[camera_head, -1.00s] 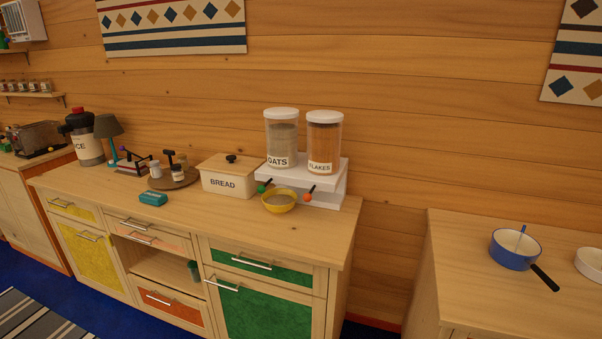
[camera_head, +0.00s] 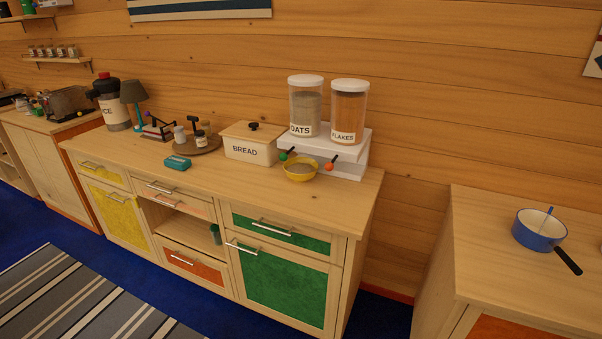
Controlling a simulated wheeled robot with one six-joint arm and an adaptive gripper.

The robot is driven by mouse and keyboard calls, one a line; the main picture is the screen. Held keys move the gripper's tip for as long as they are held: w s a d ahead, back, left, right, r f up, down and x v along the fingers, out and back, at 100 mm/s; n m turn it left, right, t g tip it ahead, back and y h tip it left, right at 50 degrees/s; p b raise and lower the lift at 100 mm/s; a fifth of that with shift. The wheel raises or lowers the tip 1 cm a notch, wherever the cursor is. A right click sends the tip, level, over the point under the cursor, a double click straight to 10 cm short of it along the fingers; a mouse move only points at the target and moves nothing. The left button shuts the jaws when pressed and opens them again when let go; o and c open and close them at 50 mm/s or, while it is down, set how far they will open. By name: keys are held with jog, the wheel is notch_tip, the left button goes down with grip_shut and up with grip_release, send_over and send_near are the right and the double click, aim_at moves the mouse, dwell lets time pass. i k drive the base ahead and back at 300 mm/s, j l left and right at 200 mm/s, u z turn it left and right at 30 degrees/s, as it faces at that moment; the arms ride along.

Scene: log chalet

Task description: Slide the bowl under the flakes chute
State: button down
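A yellow bowl (camera_head: 300,171) stands on the wooden counter in front of the dispenser, with greyish-brown contents showing inside it. The white dispenser stand (camera_head: 351,146) holds two clear canisters with white lids. The oats canister (camera_head: 305,106) is on the left and the flakes canister (camera_head: 348,112) is on the right. A green knob (camera_head: 283,157) sits below the oats and an orange knob (camera_head: 330,168) below the flakes. The bowl is nearer the oats side, left of the orange knob. The chute openings are too small to make out. My gripper is not in view.
A bread box (camera_head: 250,146) stands left of the bowl. A teal box (camera_head: 177,163) and a round tray with jars (camera_head: 197,147) are further left. Counter in front of the bowl is clear. A gap separates the right counter (camera_head: 500,260), which bears a blue pan (camera_head: 538,232).

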aim_at(300, 169)
jog(key=i+j, duration=0.35)
jog(key=j, duration=0.15)
jog(key=i+j, duration=0.35)
jog(key=j, duration=0.15)
jog(key=i+j, duration=0.35)
jog(key=j, duration=0.15)
jog(key=i+j, duration=0.35)
jog(key=j, duration=0.15)
jog(key=i, duration=0.25)
jog(key=l+z, duration=0.05)
